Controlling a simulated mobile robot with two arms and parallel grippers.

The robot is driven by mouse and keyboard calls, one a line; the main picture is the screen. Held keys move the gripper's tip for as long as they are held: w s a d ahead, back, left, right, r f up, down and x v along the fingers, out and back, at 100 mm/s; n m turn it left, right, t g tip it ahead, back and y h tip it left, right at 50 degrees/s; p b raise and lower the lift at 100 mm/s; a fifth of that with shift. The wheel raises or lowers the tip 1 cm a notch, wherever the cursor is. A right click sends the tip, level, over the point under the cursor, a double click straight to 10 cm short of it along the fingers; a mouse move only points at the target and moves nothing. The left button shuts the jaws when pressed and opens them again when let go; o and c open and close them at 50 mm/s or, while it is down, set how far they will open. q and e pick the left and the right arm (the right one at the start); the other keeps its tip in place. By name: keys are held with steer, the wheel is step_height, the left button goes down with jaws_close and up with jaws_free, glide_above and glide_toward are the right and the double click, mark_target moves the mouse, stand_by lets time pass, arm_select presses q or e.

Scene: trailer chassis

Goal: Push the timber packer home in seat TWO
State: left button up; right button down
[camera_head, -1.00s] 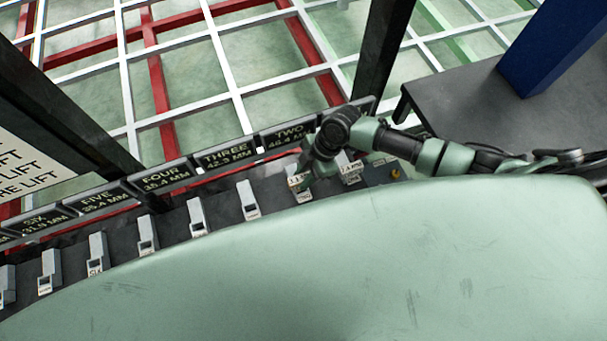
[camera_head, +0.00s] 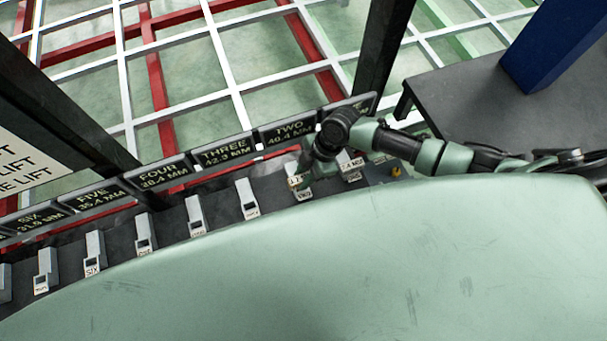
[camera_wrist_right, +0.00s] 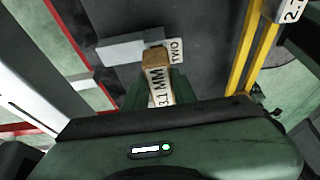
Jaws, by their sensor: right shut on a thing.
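The timber packer (camera_wrist_right: 157,70), a small brown block with a white label ending in "MM", is between the fingers of my right gripper (camera_wrist_right: 158,92). My right gripper is shut on it. The packer's far end is at the pale seat TWO (camera_wrist_right: 125,50), beside its "TWO" label (camera_wrist_right: 176,50). I cannot tell how deep it sits. In the head view my right gripper (camera_head: 304,182) is over the rack below the "TWO" sign (camera_head: 290,130), and the wrist hides much of this seat. My left gripper is not in view.
Several similar grey seats, such as one under THREE (camera_head: 247,198), line the dark rack to the left. Another labelled seat (camera_head: 351,167) stands close on the right. A yellow rail (camera_wrist_right: 245,50) runs right of the gripper. A dark post (camera_head: 382,50) rises behind.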

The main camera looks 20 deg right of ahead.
steer(key=shift+f+b, duration=0.9)
steer(key=shift+f, duration=0.35)
steer(key=shift+f+b, duration=0.3)
steer(key=shift+d+f+b, duration=0.15)
steer(key=shift+f+b, duration=0.25)
steer(key=shift+f, duration=0.15)
steer(key=c, duration=1.1)
jaws_free()
steer(key=shift+s+f, duration=0.1)
steer(key=shift+o, duration=0.2)
